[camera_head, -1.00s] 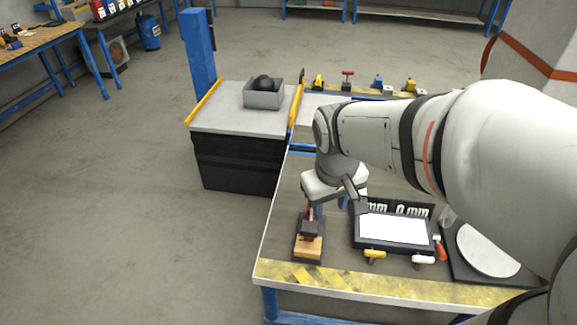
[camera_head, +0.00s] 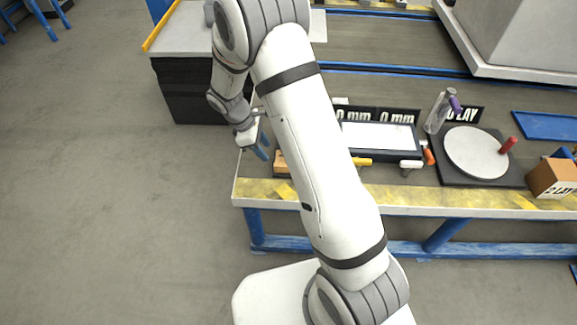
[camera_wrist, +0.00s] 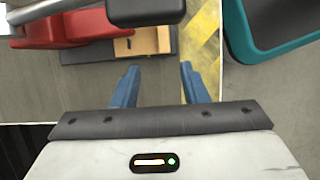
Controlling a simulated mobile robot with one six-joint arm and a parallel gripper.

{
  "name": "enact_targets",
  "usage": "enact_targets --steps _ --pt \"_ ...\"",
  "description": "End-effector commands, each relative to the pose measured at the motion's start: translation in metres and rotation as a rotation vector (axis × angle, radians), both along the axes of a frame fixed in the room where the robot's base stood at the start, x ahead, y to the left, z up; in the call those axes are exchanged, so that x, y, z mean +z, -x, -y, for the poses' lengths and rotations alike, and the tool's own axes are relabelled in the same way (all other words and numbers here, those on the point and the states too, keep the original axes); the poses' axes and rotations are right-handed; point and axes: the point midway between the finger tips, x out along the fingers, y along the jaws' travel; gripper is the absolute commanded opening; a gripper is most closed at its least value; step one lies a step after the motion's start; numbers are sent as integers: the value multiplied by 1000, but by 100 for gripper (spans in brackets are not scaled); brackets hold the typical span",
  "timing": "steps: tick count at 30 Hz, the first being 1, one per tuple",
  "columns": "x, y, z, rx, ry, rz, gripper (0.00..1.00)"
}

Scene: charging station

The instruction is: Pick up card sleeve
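I cannot pick out the card sleeve for certain in either view. My gripper (camera_head: 261,147) hangs at the left edge of the workbench in the head view. In the wrist view its blue fingers stand apart with nothing between them, so my gripper (camera_wrist: 158,86) is open and empty. Ahead of the fingers is a tan block (camera_wrist: 150,41) with a small dark hole, on a dark base. A red part (camera_wrist: 90,28) and a grey lever-like part (camera_wrist: 145,10) overlap it. In the head view the tan block (camera_head: 281,164) is partly hidden by my arm.
The bench has a yellow front edge (camera_head: 450,200). A white screen (camera_head: 378,137), a round grey plate (camera_head: 477,158), a clear bottle (camera_head: 437,112) and a tan box (camera_head: 553,178) stand right. A dark teal-edged panel (camera_wrist: 280,22), unidentified, fills the upper right wrist view.

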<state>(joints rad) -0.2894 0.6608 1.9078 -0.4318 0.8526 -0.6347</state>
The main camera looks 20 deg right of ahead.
Motion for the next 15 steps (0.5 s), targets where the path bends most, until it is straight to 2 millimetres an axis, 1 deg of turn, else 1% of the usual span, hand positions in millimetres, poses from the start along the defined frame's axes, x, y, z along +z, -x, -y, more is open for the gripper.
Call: enact_targets --steps 1,3,10,15 --pt "-7 1 2 1 1 -2 40" --pt "-14 2 6 0 2 -1 40" --pt "-32 9 14 0 1 -3 40" --pt "-56 16 25 -2 0 -2 40"
